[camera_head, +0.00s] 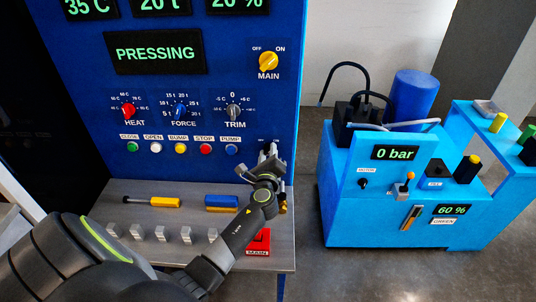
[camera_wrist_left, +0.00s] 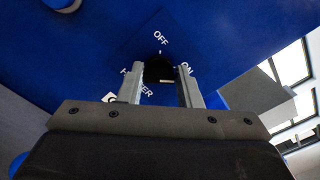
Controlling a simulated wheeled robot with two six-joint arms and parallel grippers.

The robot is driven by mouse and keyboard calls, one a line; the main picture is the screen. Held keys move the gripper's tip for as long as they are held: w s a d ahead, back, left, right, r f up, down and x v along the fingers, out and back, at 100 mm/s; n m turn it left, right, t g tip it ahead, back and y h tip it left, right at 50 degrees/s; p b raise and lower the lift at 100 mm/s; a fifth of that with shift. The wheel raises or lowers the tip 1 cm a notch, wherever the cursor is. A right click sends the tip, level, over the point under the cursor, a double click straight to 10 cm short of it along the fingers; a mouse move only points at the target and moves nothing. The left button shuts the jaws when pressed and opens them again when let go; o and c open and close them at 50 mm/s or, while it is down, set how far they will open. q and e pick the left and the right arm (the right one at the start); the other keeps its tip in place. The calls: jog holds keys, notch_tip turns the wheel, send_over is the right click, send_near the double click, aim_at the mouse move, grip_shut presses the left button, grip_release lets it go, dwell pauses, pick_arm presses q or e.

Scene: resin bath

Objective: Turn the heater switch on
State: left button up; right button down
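The heater switch (camera_wrist_left: 158,70) is a dark round knob on the blue press panel, with OFF, ON and HEATER lettering around it in the left wrist view. My left gripper (camera_wrist_left: 160,88) is right at it, with its two fingers apart, one on each side of the knob. I cannot tell whether the fingers press on it. In the head view my left gripper (camera_head: 268,152) reaches the lower right of the panel and hides the switch, with small OFF and ON lettering just above. Which way the knob points is unclear. My right gripper is not in view.
The panel (camera_head: 210,75) has a yellow MAIN switch (camera_head: 268,62), HEAT, FORCE and TRIM knobs, and a row of buttons (camera_head: 180,148). Below, a grey shelf (camera_head: 125,192) carries several metal blocks and handled tools. A light-blue pump unit (camera_head: 345,215) stands right, past a floor gap.

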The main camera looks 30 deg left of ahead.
pick_arm(q)
jog(key=o, duration=0.4)
jog(key=shift+s+d+f, duration=0.1)
jog(key=shift+s+d, duration=0.2)
jog(key=shift+s, duration=0.15)
jog(key=b+v, duration=0.2)
jog(key=v, duration=1.4)
jog(key=shift+s+d+b, duration=0.1)
jog(key=shift+b, duration=0.3)
